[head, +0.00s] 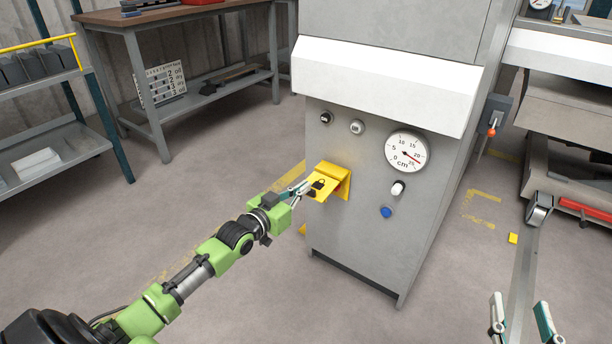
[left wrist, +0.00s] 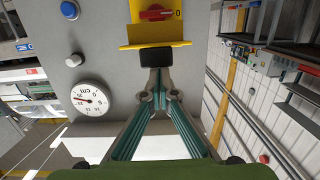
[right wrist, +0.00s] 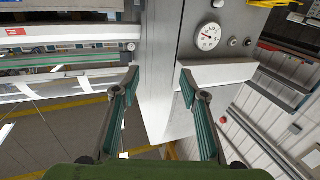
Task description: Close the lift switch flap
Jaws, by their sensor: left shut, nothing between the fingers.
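The yellow lift switch flap (head: 322,184), with a dark padlock symbol, stands out from its yellow housing on the grey machine front, so it is open. In the left wrist view the flap (left wrist: 135,47) shows nearly edge-on, with the red switch (left wrist: 155,13) uncovered beside a "0". My left gripper (head: 304,187) is shut and empty, its tips at the flap's left side. My right gripper (head: 522,318) is open and empty, away from the flap at lower right.
The machine front (head: 350,240) carries a round cm gauge (head: 406,151), a blue button (head: 386,212), a white-tipped knob (head: 398,187) and two upper knobs. A white sloping cover (head: 380,88) juts out above. A workbench (head: 180,60) stands behind at left. The floor left of the machine is clear.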

